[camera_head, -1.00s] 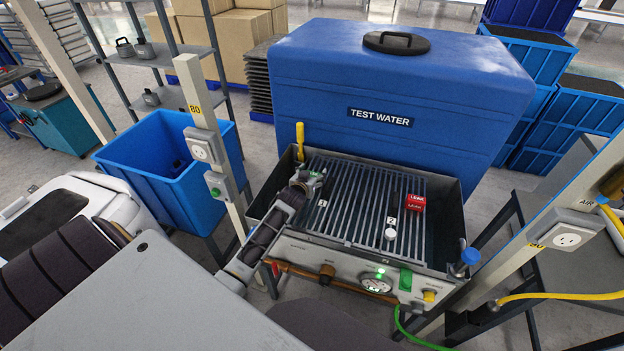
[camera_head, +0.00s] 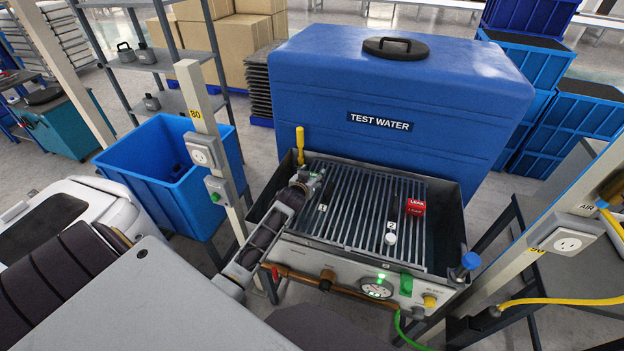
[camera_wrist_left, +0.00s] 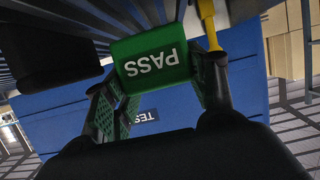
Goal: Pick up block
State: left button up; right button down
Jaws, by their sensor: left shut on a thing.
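A green block marked PASS (camera_wrist_left: 152,60) sits between the two fingers of my left gripper (camera_wrist_left: 158,88) in the left wrist view. The gripper is shut on it. In the head view my left gripper (camera_head: 314,176) is over the left part of the slatted rack (camera_head: 350,205), near the number 1 label; the green block is mostly hidden there. A red block marked LEAK (camera_head: 415,207) stands on the right part of the rack, apart from the gripper. My right gripper is not in view.
The rack lies in a grey-walled tray (camera_head: 455,225) with a gauge (camera_head: 376,288) on its front. A yellow-handled part (camera_head: 300,145) stands at the back left corner. A blue TEST WATER tank (camera_head: 400,90) stands behind. A small white knob (camera_head: 390,239) sits near label 2.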

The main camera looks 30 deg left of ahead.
aim_at(312, 175)
pick_arm(q)
notch_tip(312, 175, up, 8)
jog(key=shift+r, duration=0.1)
dwell(0.4)
dwell(0.6)
